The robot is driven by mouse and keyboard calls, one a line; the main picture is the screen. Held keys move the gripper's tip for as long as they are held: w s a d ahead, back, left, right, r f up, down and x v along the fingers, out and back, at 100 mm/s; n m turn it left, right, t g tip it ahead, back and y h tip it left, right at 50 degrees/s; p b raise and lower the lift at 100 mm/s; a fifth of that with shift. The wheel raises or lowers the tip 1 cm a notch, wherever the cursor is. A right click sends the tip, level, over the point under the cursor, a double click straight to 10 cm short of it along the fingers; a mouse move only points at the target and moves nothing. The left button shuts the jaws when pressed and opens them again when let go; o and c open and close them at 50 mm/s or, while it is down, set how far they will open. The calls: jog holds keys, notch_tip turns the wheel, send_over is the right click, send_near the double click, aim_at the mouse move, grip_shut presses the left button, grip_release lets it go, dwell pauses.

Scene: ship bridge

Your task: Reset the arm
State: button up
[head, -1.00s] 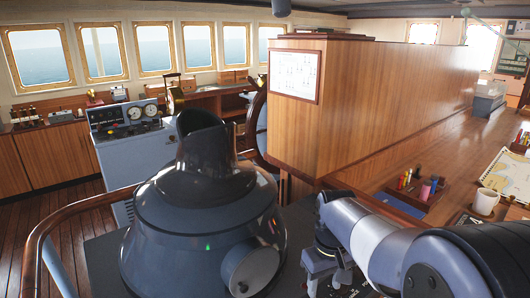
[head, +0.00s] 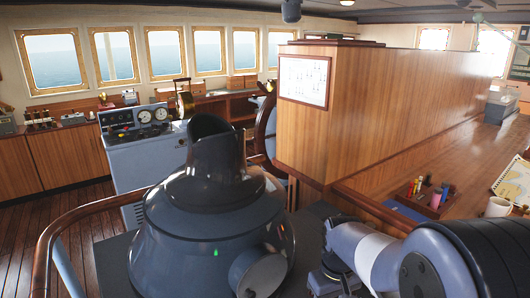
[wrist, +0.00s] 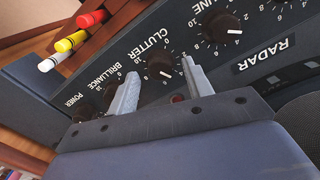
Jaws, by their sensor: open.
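My arm comes in from the lower right of the head view and bends down beside the dark radar console. My gripper (wrist: 160,75) is open and empty in the wrist view, its two grey fingers apart over the radar panel (wrist: 225,85). The panel carries a CLUTTER knob (wrist: 160,66), a BRILLIANCE knob (wrist: 113,97) and a small red button or lamp (wrist: 177,98) near the right finger. I cannot tell whether the fingers touch the panel. In the head view the fingertips are hidden; only the arm's lower end shows.
The radar's dark hood (head: 212,180) stands close left of my arm. A wooden partition (head: 370,110) rises behind. At right, a desk holds a pen tray (head: 428,200) and a white mug (head: 497,207). A curved wooden rail (head: 42,265) runs at left.

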notch_tip(320, 180, up, 10)
notch_tip(320, 180, down, 10)
jog(key=shift+f, duration=0.6)
jog(key=n, duration=0.5)
jog(key=shift+r, duration=0.1)
jog(key=n, duration=0.5)
jog(key=shift+n+p, duration=0.3)
jog(key=shift+p, duration=0.05)
jog(key=n, duration=0.5)
jog(key=shift+n, duration=0.3)
jog(key=n+p, duration=0.1)
jog(key=n, duration=0.4)
